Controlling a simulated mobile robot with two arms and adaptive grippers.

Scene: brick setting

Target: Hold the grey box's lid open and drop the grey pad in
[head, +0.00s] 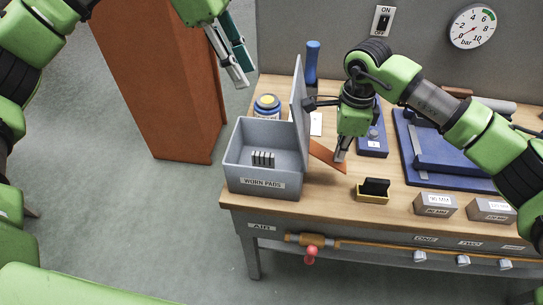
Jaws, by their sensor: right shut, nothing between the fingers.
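The grey box (236,174), labelled WORN PADS, stands at the bench's left end. Its lid (299,112) is upright along the right side, so the box is open. Several light grey pads (263,159) stand in a row inside. My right gripper (341,156) is shut and empty, pointing down to the right of the lid; a dark part beside it reaches the lid, though contact is unclear. My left gripper (242,66) is high, behind and above the box, clear of it.
An orange-brown flat piece (327,157) lies by my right fingertips. A blue-lidded jar (267,106) stands behind the box. A brown cabinet (160,80) stands left.

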